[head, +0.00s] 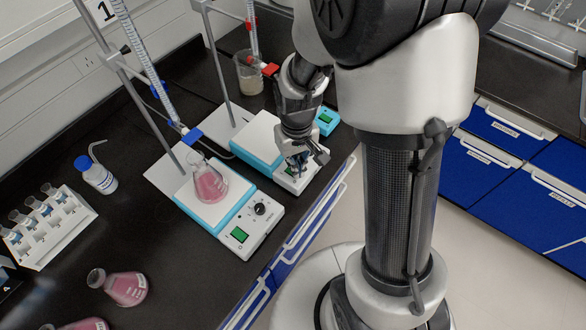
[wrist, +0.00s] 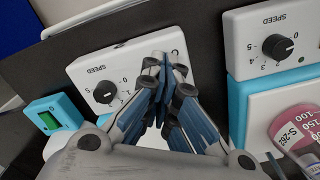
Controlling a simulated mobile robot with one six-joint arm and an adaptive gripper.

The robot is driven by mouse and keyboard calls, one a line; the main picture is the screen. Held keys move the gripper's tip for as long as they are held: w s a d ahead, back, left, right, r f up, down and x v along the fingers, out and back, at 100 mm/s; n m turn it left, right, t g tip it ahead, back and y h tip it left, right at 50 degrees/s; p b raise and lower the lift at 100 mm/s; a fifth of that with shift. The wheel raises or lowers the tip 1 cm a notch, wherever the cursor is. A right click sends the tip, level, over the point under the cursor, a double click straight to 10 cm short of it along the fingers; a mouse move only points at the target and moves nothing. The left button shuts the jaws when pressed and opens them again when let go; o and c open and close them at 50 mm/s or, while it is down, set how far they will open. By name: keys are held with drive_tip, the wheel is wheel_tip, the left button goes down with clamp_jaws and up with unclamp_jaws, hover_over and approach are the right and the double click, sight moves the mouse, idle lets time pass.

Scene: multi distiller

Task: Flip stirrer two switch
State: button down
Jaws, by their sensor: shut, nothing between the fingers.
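Two white-and-blue stirrers stand on the dark bench. My gripper (head: 300,168) is over the control panel of the farther stirrer (head: 256,139); no number shows on either stirrer. In the wrist view, this stirrer's panel (wrist: 88,67) has a black speed knob (wrist: 105,91) left of my gripper (wrist: 160,62). The fingers are shut and empty, with their tips over the panel's right part. Any switch there is hidden behind the fingers. I cannot tell whether the tips touch the panel. The nearer stirrer (head: 258,222) carries a flask of pink liquid (head: 207,184) and shows a lit green switch (head: 239,235).
A small blue box with a green face (head: 325,121) stands beside the farther stirrer. Burette stands rise behind both stirrers, and a beaker (head: 249,78) is at the back. A tube rack (head: 50,235), a bottle (head: 97,175) and a pink flask (head: 122,288) stand on the left.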

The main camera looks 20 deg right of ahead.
drive_tip(key=shift+f, duration=0.35)
drive_tip(key=shift+r, duration=0.1)
drive_tip(key=shift+r+p, duration=2.7)
drive_tip(key=shift+r, duration=0.75)
drive_tip(key=shift+r, duration=0.1)
drive_tip(key=s+r+t, duration=0.2)
drive_tip(key=s+r, duration=0.5)
drive_tip(key=r, duration=0.3)
drive_tip(key=s+r+m+t, duration=0.1)
drive_tip(key=s+r+t, duration=0.1)
drive_tip(key=s+r, duration=0.6)
wheel_tip(320, 180, up, 3)
drive_tip(key=shift+f+t, duration=0.1)
drive_tip(key=shift+t, duration=0.2)
